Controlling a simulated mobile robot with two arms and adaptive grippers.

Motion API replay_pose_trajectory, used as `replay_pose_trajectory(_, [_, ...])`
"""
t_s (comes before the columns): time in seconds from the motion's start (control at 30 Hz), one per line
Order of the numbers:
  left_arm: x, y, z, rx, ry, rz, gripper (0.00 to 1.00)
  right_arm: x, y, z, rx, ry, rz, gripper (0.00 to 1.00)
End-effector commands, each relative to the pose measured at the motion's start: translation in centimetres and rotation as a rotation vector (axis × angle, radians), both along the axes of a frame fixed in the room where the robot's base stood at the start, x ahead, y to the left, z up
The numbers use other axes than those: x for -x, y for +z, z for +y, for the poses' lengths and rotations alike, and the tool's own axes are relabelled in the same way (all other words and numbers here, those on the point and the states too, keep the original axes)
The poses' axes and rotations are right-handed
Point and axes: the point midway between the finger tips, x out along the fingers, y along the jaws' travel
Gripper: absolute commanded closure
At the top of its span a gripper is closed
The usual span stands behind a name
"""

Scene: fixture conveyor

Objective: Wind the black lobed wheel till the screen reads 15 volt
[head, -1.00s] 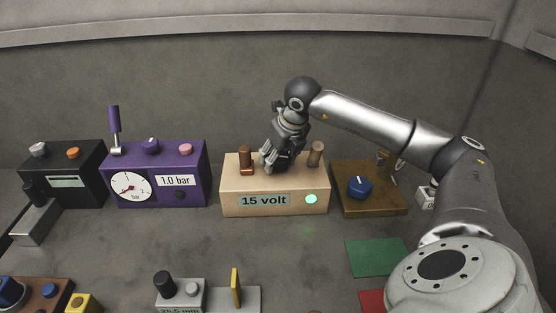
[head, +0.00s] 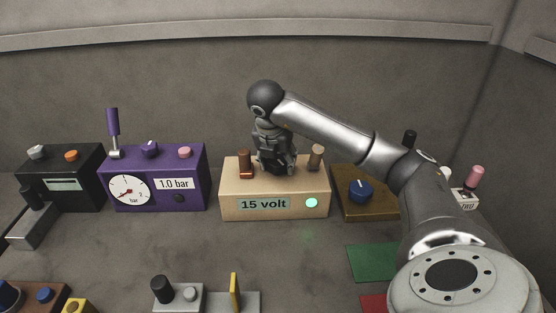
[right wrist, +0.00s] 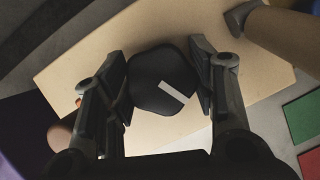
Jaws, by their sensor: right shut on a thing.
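The tan box (head: 240,209) stands at the middle of the bench. Its screen (head: 263,204) reads "15 volt", and a green lamp (head: 311,203) glows beside it. My right gripper (head: 276,168) comes down from above onto the top of the box. In the right wrist view the black lobed wheel (right wrist: 155,77), with a white mark on it, sits between the fingers of my right gripper (right wrist: 163,84), which are shut on it. In the head view the gripper mostly hides the wheel. My left gripper is not in view.
A purple gauge box (head: 152,193) stands left, and a brown box with a blue knob (head: 361,191) stands right.

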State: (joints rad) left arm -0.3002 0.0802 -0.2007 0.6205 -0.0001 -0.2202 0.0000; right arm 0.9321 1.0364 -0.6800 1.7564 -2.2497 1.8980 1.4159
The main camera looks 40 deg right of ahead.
Motion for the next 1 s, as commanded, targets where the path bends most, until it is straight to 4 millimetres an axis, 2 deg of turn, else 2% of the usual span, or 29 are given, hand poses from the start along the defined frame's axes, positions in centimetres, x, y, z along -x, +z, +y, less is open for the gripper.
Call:
replay_pose_trajectory(0.3, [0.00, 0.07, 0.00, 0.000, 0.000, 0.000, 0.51, -0.04, 0.08, 0.00, -0.001, -0.130, -0.003, 0.72])
replay_pose_trajectory(0.87, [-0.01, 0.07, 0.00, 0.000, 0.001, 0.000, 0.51, -0.04, 0.04, 0.02, -0.001, -0.157, -0.002, 0.72])
replay_pose_trajectory(0.9, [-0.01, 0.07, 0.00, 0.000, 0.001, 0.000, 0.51, -0.04, 0.04, 0.02, -0.001, -0.157, -0.002, 0.45])
replay_pose_trajectory(1.0, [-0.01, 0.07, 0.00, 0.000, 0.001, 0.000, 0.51, -0.03, 0.03, 0.02, -0.001, -0.157, -0.002, 0.32])
